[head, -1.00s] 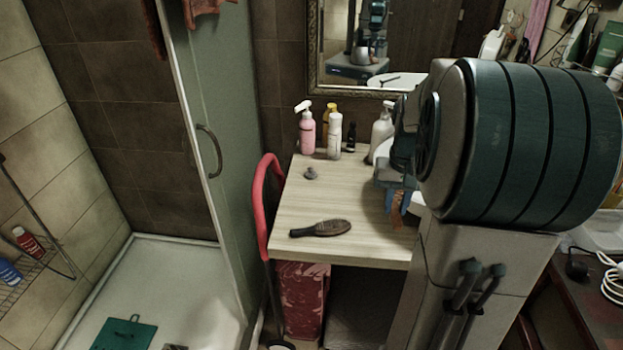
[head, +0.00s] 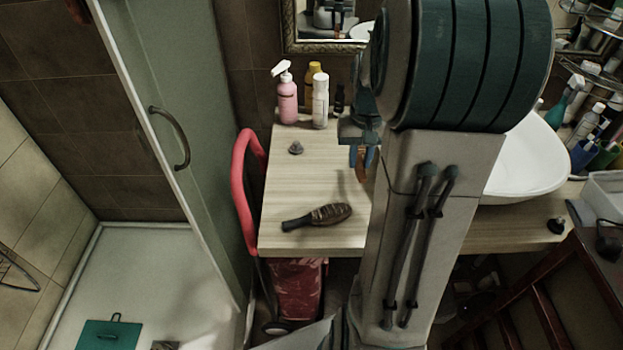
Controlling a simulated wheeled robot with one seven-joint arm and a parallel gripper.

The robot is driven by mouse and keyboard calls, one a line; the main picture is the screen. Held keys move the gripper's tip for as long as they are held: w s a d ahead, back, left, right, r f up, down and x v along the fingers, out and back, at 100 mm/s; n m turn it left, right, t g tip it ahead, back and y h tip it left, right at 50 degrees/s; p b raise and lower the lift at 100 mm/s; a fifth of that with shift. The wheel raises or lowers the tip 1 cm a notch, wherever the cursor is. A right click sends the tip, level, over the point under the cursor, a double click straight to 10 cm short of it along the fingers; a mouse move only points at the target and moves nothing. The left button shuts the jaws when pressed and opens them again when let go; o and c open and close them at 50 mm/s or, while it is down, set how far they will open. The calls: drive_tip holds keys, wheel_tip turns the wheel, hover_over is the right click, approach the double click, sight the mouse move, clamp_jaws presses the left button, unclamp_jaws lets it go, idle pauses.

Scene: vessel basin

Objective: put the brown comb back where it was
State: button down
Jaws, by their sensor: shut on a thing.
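My gripper (head: 363,155) points down above the right part of the wooden counter (head: 288,183). It is shut on the brown comb (head: 362,171), an orange-brown piece hanging below the fingers. Only a small part of the comb shows. It appears to be held above the counter, with a faint shadow near it; I cannot tell the exact gap. My arm hides the counter to the right of the gripper and part of the basin.
A dark hairbrush (head: 318,217) lies near the counter's front edge. A small grey knob-like item (head: 296,148) lies farther back. A pink pump bottle (head: 287,99) and a white bottle (head: 320,101) stand at the back. The white basin (head: 530,160) is right. The counter's middle is clear.

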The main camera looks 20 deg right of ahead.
drive_tip(key=p, duration=0.2)
hover_over(311, 189)
wheel_tip(311, 189, down, 7)
drive_tip(key=shift+r, duration=0.1)
drive_tip(key=shift+f, duration=2)
drive_tip(key=shift+f, duration=0.1)
drive_tip(key=c, duration=1.3)
unclamp_jaws()
